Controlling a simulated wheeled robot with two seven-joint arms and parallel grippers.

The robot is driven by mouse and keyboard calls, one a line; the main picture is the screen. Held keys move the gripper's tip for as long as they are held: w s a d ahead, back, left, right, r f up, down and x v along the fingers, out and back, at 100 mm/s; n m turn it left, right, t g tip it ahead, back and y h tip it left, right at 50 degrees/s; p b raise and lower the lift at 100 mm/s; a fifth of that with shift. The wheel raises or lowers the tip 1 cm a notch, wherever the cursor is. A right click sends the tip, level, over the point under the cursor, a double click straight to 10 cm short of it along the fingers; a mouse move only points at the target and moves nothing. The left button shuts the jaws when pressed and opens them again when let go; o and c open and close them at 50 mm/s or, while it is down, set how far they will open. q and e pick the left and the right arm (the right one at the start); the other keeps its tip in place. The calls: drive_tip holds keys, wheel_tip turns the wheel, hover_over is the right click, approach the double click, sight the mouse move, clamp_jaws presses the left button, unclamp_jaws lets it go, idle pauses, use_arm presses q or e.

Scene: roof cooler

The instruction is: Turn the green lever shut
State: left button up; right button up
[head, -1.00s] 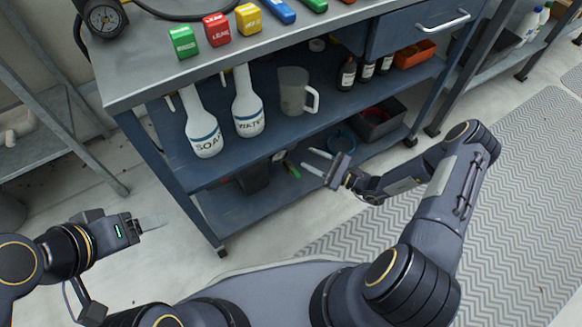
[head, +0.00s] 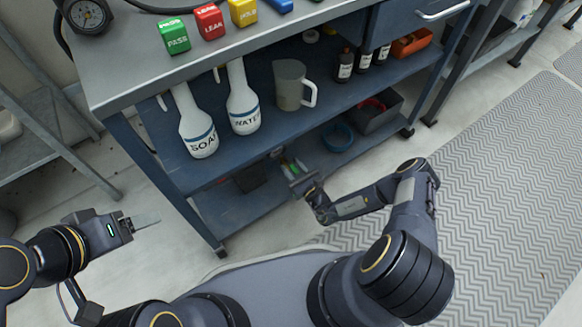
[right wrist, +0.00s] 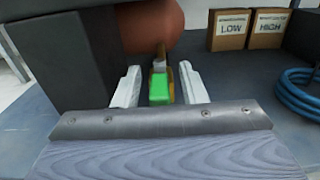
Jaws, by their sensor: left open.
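The green lever (right wrist: 159,89) shows in the right wrist view, pointing toward the camera. It sits on a brass-coloured fitting (right wrist: 171,78) below a rounded reddish-brown body (right wrist: 152,28). My right gripper (right wrist: 159,86) is open, with one pale finger on each side of the lever and visible gaps between. In the head view my right gripper (head: 289,166) reaches to the bottom shelf of the blue cart, where the lever is small and partly hidden. My left gripper (head: 148,219) is open and empty over the floor at the left.
A dark block (right wrist: 62,55) stands left of the lever. LOW (right wrist: 231,30) and HIGH (right wrist: 268,29) boxes and a blue coiled hose (right wrist: 297,97) are to the right. The cart's middle shelf (head: 272,128) lies above, holding bottles and a jug (head: 288,88).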

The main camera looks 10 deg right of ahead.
drive_tip(key=shift+w+a, duration=0.2)
drive_tip(key=shift+w, duration=0.35)
drive_tip(key=shift+c, duration=0.2)
clamp_jaws()
drive_tip(key=shift+d, duration=0.15)
